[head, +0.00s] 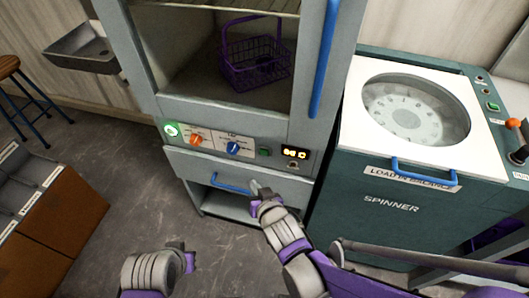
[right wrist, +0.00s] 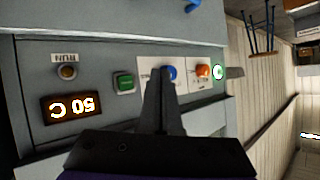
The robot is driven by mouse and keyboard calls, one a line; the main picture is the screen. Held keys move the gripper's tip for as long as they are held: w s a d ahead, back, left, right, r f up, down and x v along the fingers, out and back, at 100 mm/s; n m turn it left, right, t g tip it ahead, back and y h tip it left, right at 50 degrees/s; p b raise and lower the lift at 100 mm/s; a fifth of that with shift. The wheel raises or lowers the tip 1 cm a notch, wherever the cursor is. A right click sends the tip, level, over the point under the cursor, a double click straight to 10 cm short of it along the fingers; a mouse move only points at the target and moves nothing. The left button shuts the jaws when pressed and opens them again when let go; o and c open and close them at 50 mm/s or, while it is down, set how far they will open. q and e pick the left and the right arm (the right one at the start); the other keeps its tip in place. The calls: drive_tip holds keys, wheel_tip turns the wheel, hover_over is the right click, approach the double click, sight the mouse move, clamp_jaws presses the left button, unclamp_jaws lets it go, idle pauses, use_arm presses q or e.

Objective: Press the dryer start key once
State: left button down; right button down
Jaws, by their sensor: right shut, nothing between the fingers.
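The dryer is a grey cabinet (head: 180,108) with a control panel across its front. Its square green key (head: 264,151) sits between the blue knob (head: 233,148) and the lit display (head: 295,153). The green key also shows, unobstructed, in the right wrist view (right wrist: 124,83). My right gripper (head: 256,186) is shut and empty, below the panel and the key in the head view. In the right wrist view its fingertips (right wrist: 161,72) overlap the blue knob; contact cannot be told. My left gripper (head: 188,261) is low, above the floor; its jaws are unclear.
An orange knob (head: 196,140) and a RUN lamp (right wrist: 67,72) are also on the panel. A blue handle (head: 231,183) is below it. A purple basket (head: 256,60) sits inside the open cabinet. The spinner (head: 390,207) stands close on the right.

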drive_tip(key=shift+s, duration=0.1)
drive_tip(key=b, duration=0.3)
approach(260, 154)
wheel_tip(260, 154, down, 3)
drive_tip(key=w+a, duration=0.2)
drive_tip(key=a, duration=0.1)
drive_tip(key=shift+w+d+r, duration=0.15)
drive_tip(key=shift+w+d, duration=0.15)
drive_tip(key=shift+w, duration=0.5)
drive_tip(key=shift+w, duration=0.1)
idle(1.1)
drive_tip(key=shift+w+d, duration=0.1)
drive_tip(key=shift+w, duration=0.25)
drive_tip(key=shift+w+d, duration=0.15)
drive_tip(key=shift+w, duration=0.2)
idle(0.8)
drive_tip(key=shift+s, duration=0.1)
drive_tip(key=shift+s+a, duration=0.3)
drive_tip(key=shift+s, duration=0.4)
